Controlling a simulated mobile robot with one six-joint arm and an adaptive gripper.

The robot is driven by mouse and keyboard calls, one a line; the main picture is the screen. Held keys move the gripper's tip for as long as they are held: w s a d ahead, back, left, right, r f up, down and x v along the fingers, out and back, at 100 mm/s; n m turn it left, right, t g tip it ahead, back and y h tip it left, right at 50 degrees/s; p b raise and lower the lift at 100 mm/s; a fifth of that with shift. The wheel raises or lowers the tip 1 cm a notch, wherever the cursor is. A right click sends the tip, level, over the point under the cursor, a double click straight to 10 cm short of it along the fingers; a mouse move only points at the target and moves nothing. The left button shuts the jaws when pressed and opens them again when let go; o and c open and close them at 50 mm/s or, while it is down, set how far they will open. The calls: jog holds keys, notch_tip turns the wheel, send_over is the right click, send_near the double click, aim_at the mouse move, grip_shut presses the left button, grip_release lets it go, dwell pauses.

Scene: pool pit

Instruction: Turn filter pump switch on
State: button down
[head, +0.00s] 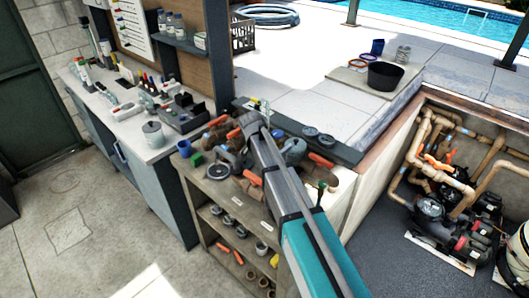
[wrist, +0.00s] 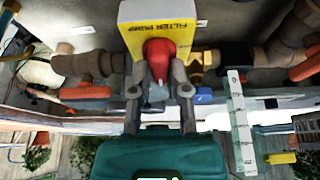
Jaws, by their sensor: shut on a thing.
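The filter pump switch is a yellow-and-white box (wrist: 140,14) at the top middle of the wrist view, with "FILTER PUMP" on its yellow face. A red rotary knob (wrist: 158,52) with a pale mark sticks out from it toward my gripper. My gripper (wrist: 159,88) has one grey finger on each side of the knob and is shut on it. The fingers partly cover the knob's sides, and I cannot read its setting. In the head view my arm hides the switch and the fingertips.
Pipes and orange-handled valves lie close around the switch in the wrist view. In the head view, a wooden shelf (head: 205,196) of fittings stands below my arm. A workbench (head: 124,119) with tools is at left. A pit with pumps and pipes (head: 430,208) is at right.

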jog(key=c, duration=0.6)
grip_release()
